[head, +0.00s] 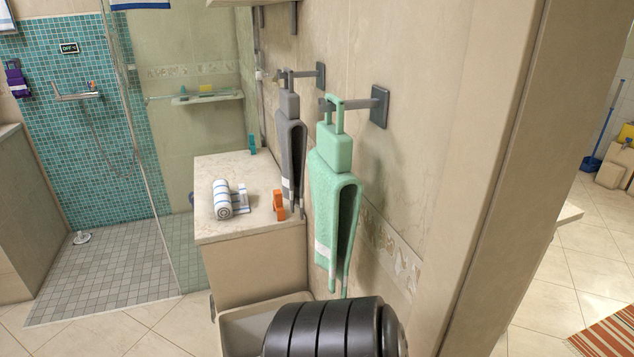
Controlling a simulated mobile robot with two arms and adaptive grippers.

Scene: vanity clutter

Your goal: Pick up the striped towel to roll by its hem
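A striped towel (229,199), white with thin blue stripes, lies rolled up on the beige countertop (245,170). Its spiral end faces toward me. Nothing touches it from above. Neither my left gripper nor my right gripper shows in the head view, so their distance from the towel cannot be seen.
An orange item (279,205) stands right of the roll and a small teal item (252,145) at the counter's back. A grey towel (291,150) and a green towel (334,195) hang on the right wall. A glass shower panel (140,130) stands left. A beige bin (240,328) sits below.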

